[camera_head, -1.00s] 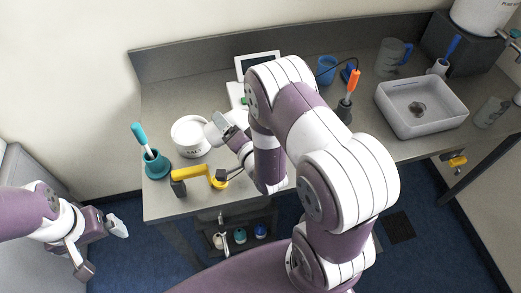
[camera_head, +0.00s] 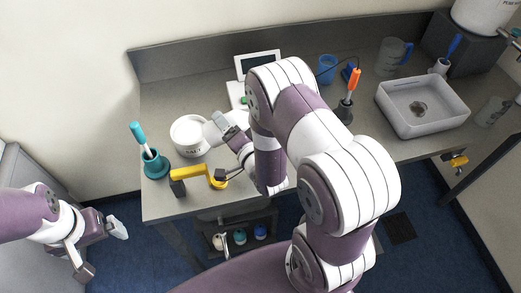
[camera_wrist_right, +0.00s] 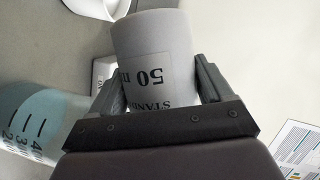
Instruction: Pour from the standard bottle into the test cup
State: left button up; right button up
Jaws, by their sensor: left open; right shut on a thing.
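The standard bottle (camera_wrist_right: 155,45) is a pale grey cylinder with a printed label reading "STANDARD 50". My right gripper (camera_wrist_right: 160,90) is shut around it, one finger on each side. In the head view my right gripper (camera_head: 222,128) is over the table beside the white salt tub, partly covering it. A clear graduated vessel with a bluish-teal tint (camera_wrist_right: 38,115) is at the left of the wrist view; I cannot tell if it is the test cup. My left gripper (camera_head: 102,250) is open and empty, off the table at the lower left.
The salt tub (camera_head: 186,134), a teal holder with a brush (camera_head: 156,165) and a yellow-handled tool (camera_head: 196,172) lie near the left end. A blue cup (camera_head: 327,68), a jug (camera_head: 391,58), an orange-handled tool (camera_head: 354,82) and a grey basin (camera_head: 435,122) are farther right.

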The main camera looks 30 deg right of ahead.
dwell(0.5)
jog(key=shift+f+b, duration=0.1)
jog(key=shift+b, duration=0.25)
jog(key=shift+m, duration=0.3)
